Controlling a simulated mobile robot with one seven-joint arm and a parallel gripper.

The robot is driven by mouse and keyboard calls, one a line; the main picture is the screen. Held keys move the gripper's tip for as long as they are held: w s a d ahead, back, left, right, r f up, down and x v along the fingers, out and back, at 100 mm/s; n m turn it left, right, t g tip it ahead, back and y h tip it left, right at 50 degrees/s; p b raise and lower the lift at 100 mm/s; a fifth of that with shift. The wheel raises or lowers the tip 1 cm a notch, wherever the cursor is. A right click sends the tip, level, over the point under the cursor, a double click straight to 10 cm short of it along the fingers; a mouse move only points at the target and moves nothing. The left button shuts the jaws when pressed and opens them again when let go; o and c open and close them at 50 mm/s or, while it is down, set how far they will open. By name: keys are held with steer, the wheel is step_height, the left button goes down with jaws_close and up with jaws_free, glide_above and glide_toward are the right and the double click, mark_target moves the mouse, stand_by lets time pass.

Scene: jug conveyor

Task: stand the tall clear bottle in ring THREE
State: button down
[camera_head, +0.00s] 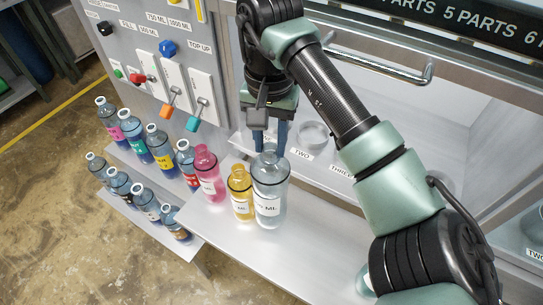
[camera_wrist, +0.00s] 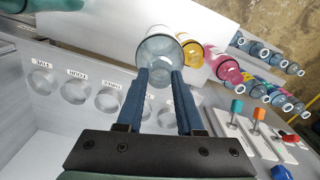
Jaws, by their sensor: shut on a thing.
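The tall clear bottle (camera_head: 270,192) stands out as the largest of three bottles at the front shelf, with a white label on its body. It also shows in the wrist view (camera_wrist: 160,52). My gripper (camera_head: 270,140) is shut on its neck from above, with one blue finger on each side. The bottle looks upright; I cannot tell whether its base touches the shelf. Ring THREE (camera_wrist: 108,98) is an empty ring beside its THREE label in the wrist view. In the head view my arm hides this ring; only its label (camera_head: 341,171) shows.
A yellow bottle (camera_head: 240,195) and a pink bottle (camera_head: 207,175) stand close left of the clear one. Several blue bottles fill the racks farther left. Rings FOUR (camera_wrist: 75,92) and FIVE (camera_wrist: 41,82) look empty. A panel with levers (camera_head: 172,90) stands behind.

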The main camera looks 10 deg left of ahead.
mark_target(270, 162)
steer(key=shift+f+p, duration=0.5)
steer(key=shift+f, duration=2.25)
steer(key=shift+f, duration=0.2)
steer(key=c, duration=0.5)
jaws_free()
steer(key=shift+c, duration=0.2)
steer(key=shift+r, duration=0.1)
step_height(270, 162, up, 12)
steer(key=b, duration=0.2)
steer(key=shift+r+b, duration=0.15)
steer(key=shift+b, duration=0.25)
